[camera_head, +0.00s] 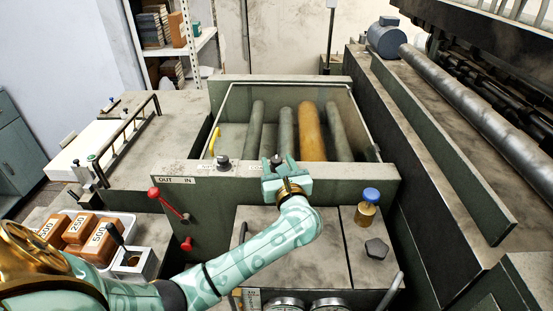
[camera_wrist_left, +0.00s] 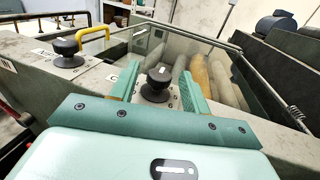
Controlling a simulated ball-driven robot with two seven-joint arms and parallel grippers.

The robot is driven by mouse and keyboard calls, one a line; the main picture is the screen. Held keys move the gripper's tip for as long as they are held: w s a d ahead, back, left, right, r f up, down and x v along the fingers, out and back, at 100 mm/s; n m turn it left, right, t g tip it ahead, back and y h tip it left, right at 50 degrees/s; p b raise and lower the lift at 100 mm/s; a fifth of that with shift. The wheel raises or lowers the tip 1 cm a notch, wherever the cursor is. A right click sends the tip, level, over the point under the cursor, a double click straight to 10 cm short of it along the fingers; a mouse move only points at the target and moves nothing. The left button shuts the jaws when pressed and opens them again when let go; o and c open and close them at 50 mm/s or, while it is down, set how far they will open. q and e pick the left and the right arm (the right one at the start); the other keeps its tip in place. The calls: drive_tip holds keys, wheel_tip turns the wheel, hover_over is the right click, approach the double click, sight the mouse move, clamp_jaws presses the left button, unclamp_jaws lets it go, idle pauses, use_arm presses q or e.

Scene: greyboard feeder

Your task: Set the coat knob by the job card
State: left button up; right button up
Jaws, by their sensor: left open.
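Two black knobs stand on the ledge in front of the roller bay. One knob (camera_head: 223,162) is at the left near a yellow handle; the wrist view shows it too (camera_wrist_left: 68,50). The other knob (camera_wrist_left: 158,84) has a white mark on top and a scale plate under it. I cannot read which is the coat knob. My left gripper (camera_head: 278,163) is open, its green fingers on either side of the right-hand knob; I cannot tell whether they touch it. A small card (camera_head: 252,298) with unreadable print, perhaps the job card, is beside the gauges.
Grey rollers and one orange roller (camera_head: 312,130) lie behind the ledge under a frame. A red-knobbed lever (camera_head: 168,203) is on the front, below an OUT/IN label. A blue-capped brass part (camera_head: 369,205) stands right. Orange weights (camera_head: 103,241) sit in a tray at left.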

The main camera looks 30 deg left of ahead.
use_arm(q)
drive_tip(key=shift+x, duration=1.2)
drive_tip(key=c, duration=1)
drive_tip(key=shift+o, duration=0.2)
drive_tip(key=shift+m+t+h, duration=0.5)
drive_tip(key=m+t+h, duration=0.3)
drive_tip(key=h, duration=0.1)
drive_tip(key=shift+m+h, duration=0.3)
drive_tip(key=shift+f+m+t+h, duration=0.1)
drive_tip(key=shift+m+t+h, duration=0.3)
drive_tip(key=shift+m+h, duration=0.6)
drive_tip(key=shift+m+t+h, duration=0.4)
drive_tip(key=shift+m+h, duration=0.1)
drive_tip(key=shift+h, duration=0.9)
drive_tip(key=shift+d+h, duration=0.1)
drive_tip(key=shift+h, duration=0.4)
